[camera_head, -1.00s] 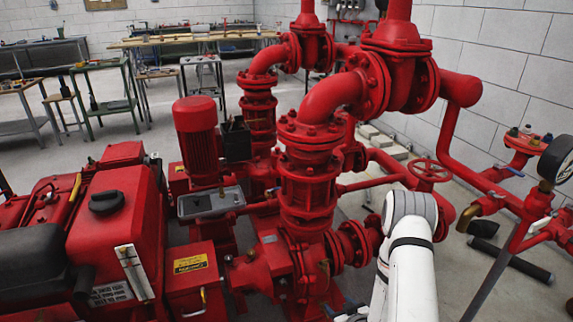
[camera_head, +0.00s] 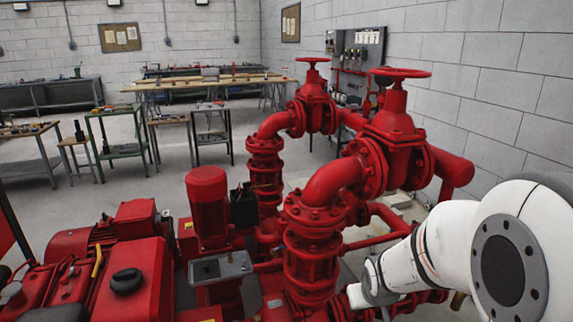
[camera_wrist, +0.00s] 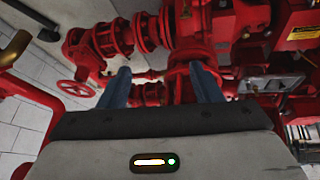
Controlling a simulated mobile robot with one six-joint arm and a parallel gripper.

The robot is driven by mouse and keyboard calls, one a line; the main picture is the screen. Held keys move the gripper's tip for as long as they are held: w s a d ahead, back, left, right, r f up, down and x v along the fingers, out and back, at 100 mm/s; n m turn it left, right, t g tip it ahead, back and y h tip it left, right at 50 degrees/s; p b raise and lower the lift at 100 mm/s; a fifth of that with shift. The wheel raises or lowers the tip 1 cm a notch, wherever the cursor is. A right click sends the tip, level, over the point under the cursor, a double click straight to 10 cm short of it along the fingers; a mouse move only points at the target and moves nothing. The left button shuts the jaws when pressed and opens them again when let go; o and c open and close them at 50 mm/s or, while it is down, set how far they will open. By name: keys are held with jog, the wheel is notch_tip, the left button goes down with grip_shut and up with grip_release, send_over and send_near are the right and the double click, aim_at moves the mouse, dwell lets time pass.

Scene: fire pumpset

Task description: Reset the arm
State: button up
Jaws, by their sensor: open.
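My gripper (camera_wrist: 159,88) shows in the wrist view with its two blue-grey fingers spread apart, open and with nothing between them. Beyond the fingers are red pipes and flanges of the pump set. In the head view my white arm is folded at the lower right, in front of the red pipework (camera_head: 312,240). The gripper's fingers are hidden in that view.
A red motor (camera_head: 207,205) and red engine (camera_head: 130,280) stand left of the pipework. Two valve handwheels (camera_head: 400,72) top the pipes. A red handwheel (camera_wrist: 76,88) shows in the wrist view. Workbenches (camera_head: 200,85) stand behind, with open floor before them. A block wall (camera_head: 490,90) bounds the right.

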jog(key=s+a+r+g+p, duration=0.1)
jog(key=s+a+r+p, duration=0.1)
jog(key=s+r, duration=0.6)
jog(key=s+a+r+m+g+p, duration=0.1)
jog(key=s+a+r+g+p, duration=0.1)
jog(key=s+r, duration=0.5)
jog(key=shift+s+r+m+y+p, duration=0.35)
jog(key=shift+s+p, duration=0.2)
jog(key=shift+p, duration=0.2)
